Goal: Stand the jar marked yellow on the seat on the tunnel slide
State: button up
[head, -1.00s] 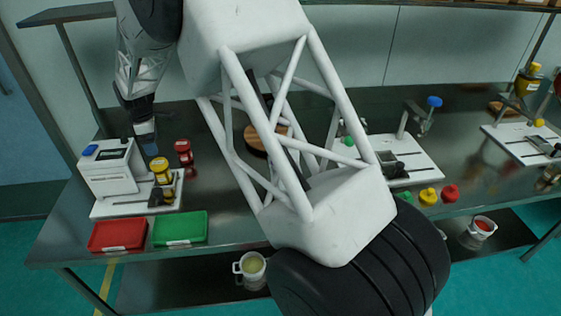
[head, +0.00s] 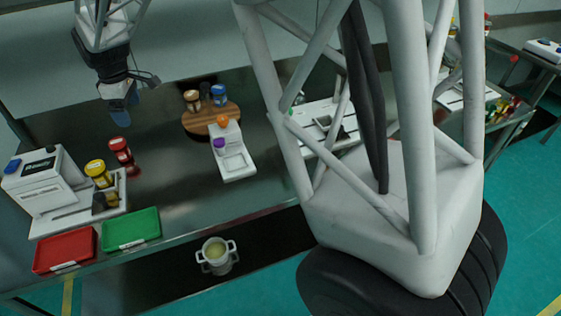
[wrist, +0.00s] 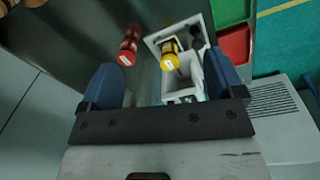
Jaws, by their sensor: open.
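The jar with the yellow lid (head: 97,172) stands upright by the white machine at the left of the bench. It also shows in the wrist view (wrist: 169,58), at the white frame. I take this white boxy machine with its flat base (head: 40,180) to be the tunnel slide; it also shows in the wrist view (wrist: 182,92). I cannot tell whether the jar stands on its seat. My gripper (head: 124,98) is open and empty, above and behind the jar. In the wrist view my gripper (wrist: 167,88) has its blue fingers wide apart, with the jar beyond them.
A red-lidded jar (head: 121,150) stands close beside the yellow one. A red tray (head: 65,250) and a green tray (head: 131,229) lie at the front edge. A round wooden board (head: 205,118) holds several jars. A small white stand (head: 232,155) is beside it.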

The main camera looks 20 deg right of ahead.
jog(key=s+d+r+m+t, duration=0.1)
jog(key=s+d+r+m, duration=0.3)
jog(key=s+d, duration=0.5)
jog(key=s+d+r+m, duration=0.3)
jog(key=s+d+r, duration=0.1)
jog(key=s+d, duration=0.5)
jog(key=s+d+f+m, duration=0.1)
jog(key=s+d+m, duration=0.3)
jog(key=s, duration=0.6)
jog(key=s+d+f+m, duration=0.2)
jog(key=s+d, duration=0.5)
jog(key=s, duration=0.4)
jog(key=shift+s+d+f+m+t, duration=0.2)
jog(key=shift+d+f+m+t, duration=0.15)
jog(key=shift+m, duration=0.55)
